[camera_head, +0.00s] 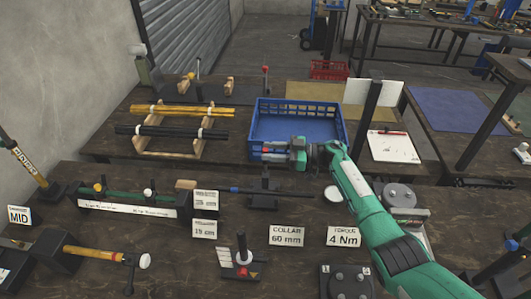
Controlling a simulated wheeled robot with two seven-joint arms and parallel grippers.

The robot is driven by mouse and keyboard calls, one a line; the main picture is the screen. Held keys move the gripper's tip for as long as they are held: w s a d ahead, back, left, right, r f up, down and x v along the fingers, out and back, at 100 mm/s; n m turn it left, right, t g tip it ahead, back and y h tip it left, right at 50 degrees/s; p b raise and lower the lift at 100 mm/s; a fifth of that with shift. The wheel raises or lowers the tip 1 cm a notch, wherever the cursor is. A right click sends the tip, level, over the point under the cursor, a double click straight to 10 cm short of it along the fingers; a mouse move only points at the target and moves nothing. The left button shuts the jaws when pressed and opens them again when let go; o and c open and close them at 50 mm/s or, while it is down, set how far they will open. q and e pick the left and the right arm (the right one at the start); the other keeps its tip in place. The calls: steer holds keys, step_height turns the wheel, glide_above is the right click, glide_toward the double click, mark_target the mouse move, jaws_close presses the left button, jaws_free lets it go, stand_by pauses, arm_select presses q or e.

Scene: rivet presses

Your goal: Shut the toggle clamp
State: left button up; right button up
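I cannot tell for certain which fixture is the toggle clamp. A small fixture with an upright black handle (241,246) stands on a dark base with a red mark at the front middle of the near bench. A dark stand (263,194) behind it has a blue-tipped rod (291,190) running across it. My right gripper (267,154) reaches in from the right, above the bench and in front of the blue crate. Its fingers point left, and their gap is too small to read. Nothing shows held in it. My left gripper is not in view.
A blue crate (298,103) stands on the table behind my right gripper. A wooden rack (156,146) with rods is to its left. Cards reading COLLAR 60 mm (286,236) and 4 Nm (344,237) stand on the near bench.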

steer(key=shift+a, duration=1)
jaws_close()
steer(key=shift+s, duration=0.1)
